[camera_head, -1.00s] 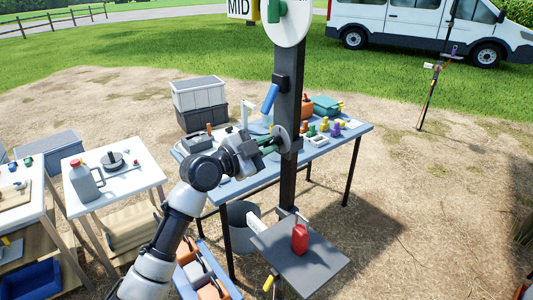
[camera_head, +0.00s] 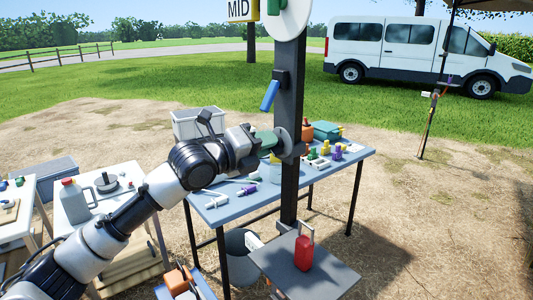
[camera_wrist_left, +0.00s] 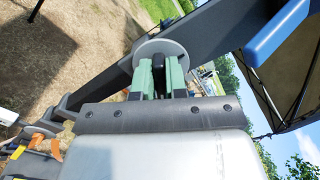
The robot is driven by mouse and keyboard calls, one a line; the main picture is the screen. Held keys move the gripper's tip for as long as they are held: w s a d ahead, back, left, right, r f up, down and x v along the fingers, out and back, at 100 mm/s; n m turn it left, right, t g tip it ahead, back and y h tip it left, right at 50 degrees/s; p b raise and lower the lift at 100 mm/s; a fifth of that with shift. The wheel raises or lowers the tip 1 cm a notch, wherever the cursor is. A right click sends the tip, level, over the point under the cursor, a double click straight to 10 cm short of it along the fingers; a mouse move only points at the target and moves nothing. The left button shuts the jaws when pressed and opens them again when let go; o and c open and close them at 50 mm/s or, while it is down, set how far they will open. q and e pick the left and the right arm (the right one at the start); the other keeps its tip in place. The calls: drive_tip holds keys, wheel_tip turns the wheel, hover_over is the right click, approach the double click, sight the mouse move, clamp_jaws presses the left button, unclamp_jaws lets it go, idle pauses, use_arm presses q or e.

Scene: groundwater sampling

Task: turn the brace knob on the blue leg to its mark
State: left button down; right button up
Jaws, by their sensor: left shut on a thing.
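My left gripper (camera_head: 268,143) reaches from the left to a grey disc (camera_head: 281,141) on the side of a dark upright post (camera_head: 290,90). In the left wrist view its green fingers (camera_wrist_left: 161,78) are shut on a black bar-shaped knob (camera_wrist_left: 158,68) in front of the grey disc (camera_wrist_left: 161,48). No mark on this disc can be made out. A thin canopy leg (camera_head: 430,125) stands far off at the right, with small coloured fittings on it. I cannot make out a brace knob or its mark there. My right gripper is not in view.
A blue lever (camera_head: 270,96) sits on the post above my gripper. A grey shelf (camera_head: 335,275) below carries a red object (camera_head: 304,252). A blue-grey table (camera_head: 235,208) with small items stands behind. A white van (camera_head: 420,50) is parked far back.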

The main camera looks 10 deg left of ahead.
use_arm(q)
drive_tip(key=shift+d+m, duration=0.1)
drive_tip(key=shift+m, duration=0.7)
drive_tip(key=m+p, duration=0.4)
drive_tip(key=m, duration=0.1)
drive_tip(key=m+p, duration=0.2)
drive_tip(key=shift+s+d+r+m+p, duration=0.2)
drive_tip(key=shift+r+m+p, duration=0.1)
drive_tip(key=shift+r+m, duration=0.1)
drive_tip(key=shift+m+p, duration=0.4)
drive_tip(key=shift+m, duration=0.3)
drive_tip(key=shift+s+d+f+m, duration=0.1)
drive_tip(key=shift+f+m, duration=0.1)
drive_tip(key=shift+m, duration=0.5)
drive_tip(key=c, duration=1.1)
unclamp_jaws()
